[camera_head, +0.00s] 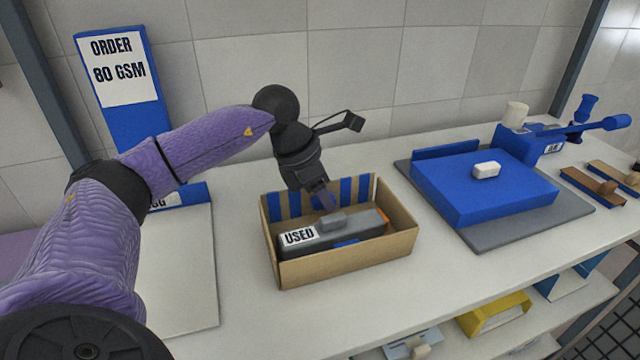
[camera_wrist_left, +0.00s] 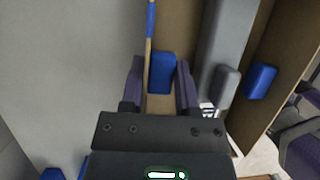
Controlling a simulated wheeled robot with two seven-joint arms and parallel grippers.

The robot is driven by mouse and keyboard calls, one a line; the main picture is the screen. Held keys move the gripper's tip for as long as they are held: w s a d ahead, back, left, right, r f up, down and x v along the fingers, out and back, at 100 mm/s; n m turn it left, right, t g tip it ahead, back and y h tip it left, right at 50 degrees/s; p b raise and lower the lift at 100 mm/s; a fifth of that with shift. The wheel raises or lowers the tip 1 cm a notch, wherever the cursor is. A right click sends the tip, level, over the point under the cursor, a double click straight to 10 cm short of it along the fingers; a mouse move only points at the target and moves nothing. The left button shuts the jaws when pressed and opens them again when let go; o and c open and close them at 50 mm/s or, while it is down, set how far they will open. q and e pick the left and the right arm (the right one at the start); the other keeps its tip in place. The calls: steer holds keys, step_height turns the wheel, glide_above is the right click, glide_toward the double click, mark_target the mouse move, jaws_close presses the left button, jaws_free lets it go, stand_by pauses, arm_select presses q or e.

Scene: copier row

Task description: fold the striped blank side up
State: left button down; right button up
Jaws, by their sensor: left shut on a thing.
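The striped blank side (camera_head: 347,189), cardboard with blue stripes, stands upright as the back wall of an open cardboard box (camera_head: 345,262). My left gripper (camera_head: 326,200) comes down from above at the middle of this side and is shut on it. In the left wrist view the side shows edge-on as a thin strip (camera_wrist_left: 149,55) running between the two fingers (camera_wrist_left: 160,88). A grey cartridge labelled USED (camera_head: 352,232) lies in the box, in front of the striped side. The gripper partly hides the stripes.
A blue block-like device (camera_head: 485,195) on a grey mat stands to the right. A blue sign reading ORDER 80 GSM (camera_head: 120,70) stands at the back left. A pale panel (camera_head: 180,265) lies left of the box. Bare counter lies in front of the box.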

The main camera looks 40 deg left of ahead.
steer(key=shift+a, duration=0.2)
arm_select(q)
steer(key=shift+c, duration=1.7)
jaws_free()
steer(key=p+v, duration=0.3)
steer(key=v, duration=0.7)
steer(key=shift+p, duration=0.4)
arm_select(e)
steer(key=r, duration=0.3)
steer(key=shift+w+d+r, duration=0.2)
steer(key=shift+w+r, duration=0.15)
steer(key=shift+a, duration=0.1)
